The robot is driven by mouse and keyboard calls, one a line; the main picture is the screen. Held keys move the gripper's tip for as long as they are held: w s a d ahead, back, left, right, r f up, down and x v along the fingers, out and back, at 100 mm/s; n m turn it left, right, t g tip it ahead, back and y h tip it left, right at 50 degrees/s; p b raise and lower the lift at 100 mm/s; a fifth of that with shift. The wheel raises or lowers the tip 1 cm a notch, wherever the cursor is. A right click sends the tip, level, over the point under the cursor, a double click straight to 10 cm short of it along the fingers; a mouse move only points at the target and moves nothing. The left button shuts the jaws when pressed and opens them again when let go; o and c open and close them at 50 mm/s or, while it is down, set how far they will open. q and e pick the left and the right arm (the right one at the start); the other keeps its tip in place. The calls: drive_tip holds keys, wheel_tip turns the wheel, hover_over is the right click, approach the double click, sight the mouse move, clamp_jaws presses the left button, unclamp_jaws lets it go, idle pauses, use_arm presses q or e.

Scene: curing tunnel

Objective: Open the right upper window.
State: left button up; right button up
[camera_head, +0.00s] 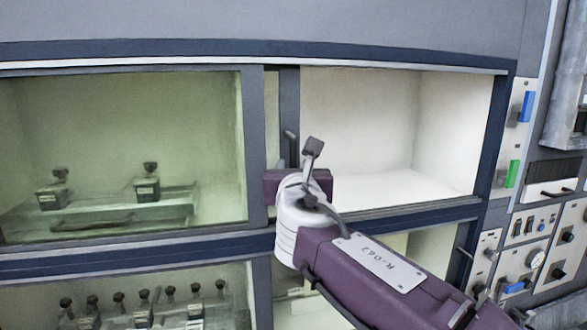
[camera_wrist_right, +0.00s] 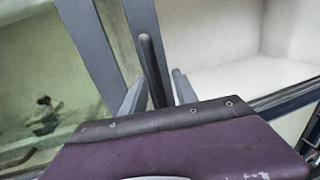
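The right upper window (camera_head: 289,100) stands slid to the left, its dark frame edge just right of the left upper window's frame. The white compartment (camera_head: 358,120) to its right is uncovered. The window's upright bar handle (camera_head: 291,148) shows above my right gripper (camera_head: 283,174). In the right wrist view the handle (camera_wrist_right: 150,68) stands between the two fingers of my right gripper (camera_wrist_right: 160,80). The fingers are apart, with a clear gap on the handle's right side; I cannot tell whether the left finger touches it. My left gripper is not in view.
The left upper window (camera_head: 120,150) covers a greenish compartment with dark-capped bottles (camera_head: 147,187) on a stand. Several bottles (camera_head: 143,305) stand in the lower compartment. A control panel (camera_head: 525,240) with switches and a gauge is on the right.

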drive_tip(key=s+d+b, duration=0.1)
drive_tip(key=s+b, duration=0.3)
drive_tip(key=s, duration=0.5)
drive_tip(key=shift+w, duration=0.1)
